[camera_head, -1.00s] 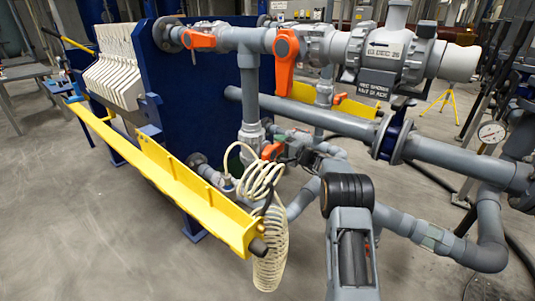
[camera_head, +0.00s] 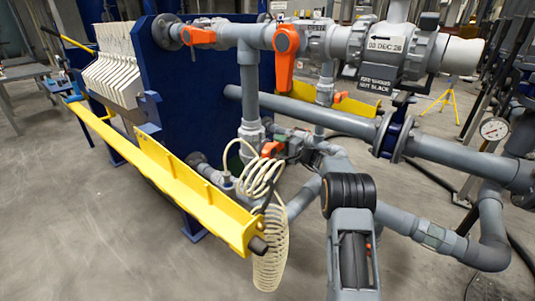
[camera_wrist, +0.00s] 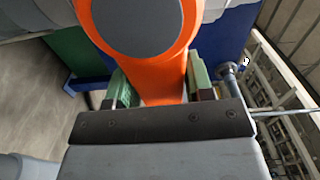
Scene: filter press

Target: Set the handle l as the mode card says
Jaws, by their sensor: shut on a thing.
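An orange valve handle (camera_wrist: 140,35) with a round grey hub cap fills the upper middle of the wrist view. My gripper (camera_wrist: 160,88) is shut on its narrow lower part, with a green-padded finger on each side. In the head view this handle (camera_head: 271,148) shows small and low behind the coiled hose, and my gripper there is partly hidden. Two other orange handles are on the upper grey pipe: one lies along the pipe (camera_head: 201,38), one hangs down (camera_head: 286,60). I cannot read a mode card, nor tell which handle is l.
A yellow beam (camera_head: 185,180) runs along the front left. A cream coiled hose (camera_head: 268,225) hangs from near its end. Grey pipes (camera_head: 310,117) cross behind and right of my arm. A blue press plate (camera_head: 190,95) stands behind. Floor at lower left is clear.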

